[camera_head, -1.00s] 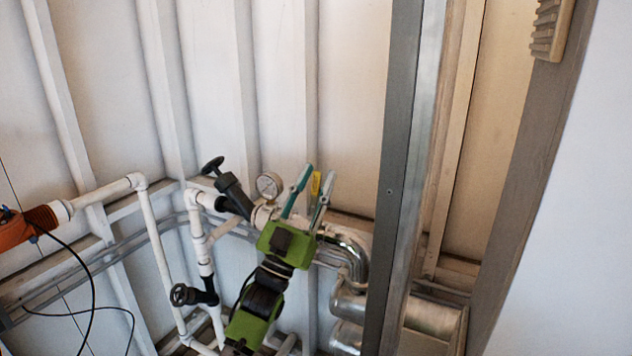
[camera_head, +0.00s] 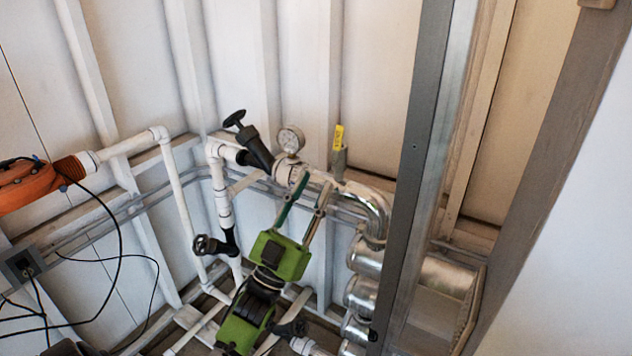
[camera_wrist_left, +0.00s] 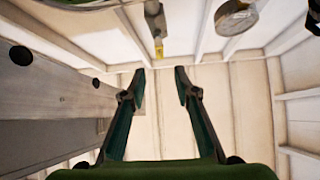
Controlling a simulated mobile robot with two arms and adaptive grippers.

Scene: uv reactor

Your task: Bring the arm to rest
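My left gripper (camera_head: 316,184) comes up from the bottom of the head view on a green and black arm. Its two slim fingers are apart with nothing between them. They show in front of the silver pipe elbow, below the yellow-tagged valve handle (camera_head: 339,136) in the picture. In the left wrist view the open fingers (camera_wrist_left: 160,72) point at the pale wall, with the yellow tag (camera_wrist_left: 158,48) beyond the tips. My right gripper is not in view.
A pressure gauge (camera_head: 291,139) and a black-handled valve (camera_head: 250,140) sit on the piping left of the fingers. A grey metal post (camera_head: 415,150) stands to the right. An orange device (camera_head: 30,183) with black cables is at the left.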

